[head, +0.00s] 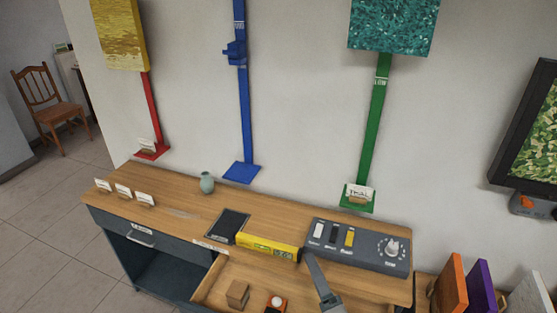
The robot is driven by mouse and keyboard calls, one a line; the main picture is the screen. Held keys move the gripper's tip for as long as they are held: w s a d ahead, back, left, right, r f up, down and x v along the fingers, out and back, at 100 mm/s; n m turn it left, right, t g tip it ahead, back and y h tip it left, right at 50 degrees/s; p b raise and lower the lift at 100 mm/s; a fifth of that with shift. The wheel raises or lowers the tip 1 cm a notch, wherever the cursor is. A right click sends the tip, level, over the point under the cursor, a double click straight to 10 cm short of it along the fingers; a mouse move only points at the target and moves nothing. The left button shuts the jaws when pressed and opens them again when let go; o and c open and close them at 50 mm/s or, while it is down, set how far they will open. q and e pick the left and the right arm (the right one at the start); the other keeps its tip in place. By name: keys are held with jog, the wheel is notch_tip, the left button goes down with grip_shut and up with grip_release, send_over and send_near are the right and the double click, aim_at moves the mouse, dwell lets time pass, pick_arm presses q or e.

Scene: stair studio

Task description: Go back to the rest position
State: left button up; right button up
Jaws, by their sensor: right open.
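My right gripper (317,276) shows at the bottom of the head view, right of centre. It is open and seen from above as a narrow dark grey shape. Its tip end is near the right end of the yellow box and the left edge of the grey control panel (358,247). I see nothing held in it, and I cannot tell whether it touches the desk. My left gripper is not in view.
A yellow box (268,247), dark pad (229,226) and vase (207,182) stand on top. Coloured panels (453,286) stand at right.

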jog(key=s+d+f+m+g+h, duration=0.3)
jog(key=s+d+f+m+h, duration=0.15)
jog(key=d+m, duration=0.25)
jog(key=s+d+f+m+g+h, duration=0.3)
jog(key=s+d+m, duration=0.25)
jog(key=m, duration=0.25)
jog(key=s+f+m+g+y, duration=0.1)
jog(key=s+f+m+g, duration=0.25)
jog(key=s, duration=0.65)
jog(key=s+f+m+g+y, duration=0.15)
jog(key=s+m+g, duration=0.25)
jog(key=s, duration=0.5)
notch_tip(320, 180, down, 33)
jog(key=g+b, duration=0.2)
jog(key=b, duration=0.3)
jog(key=s+d+f+b, duration=0.2)
jog(key=s+f, duration=0.7)
jog(key=f, duration=0.2)
jog(key=s+d+f+b, duration=0.2)
jog(key=s+f+b, duration=0.1)
jog(key=s+f, duration=0.7)
notch_tip(320, 180, down, 3)
jog(key=shift+r+g, duration=0.2)
jog(key=shift+g, duration=0.25)
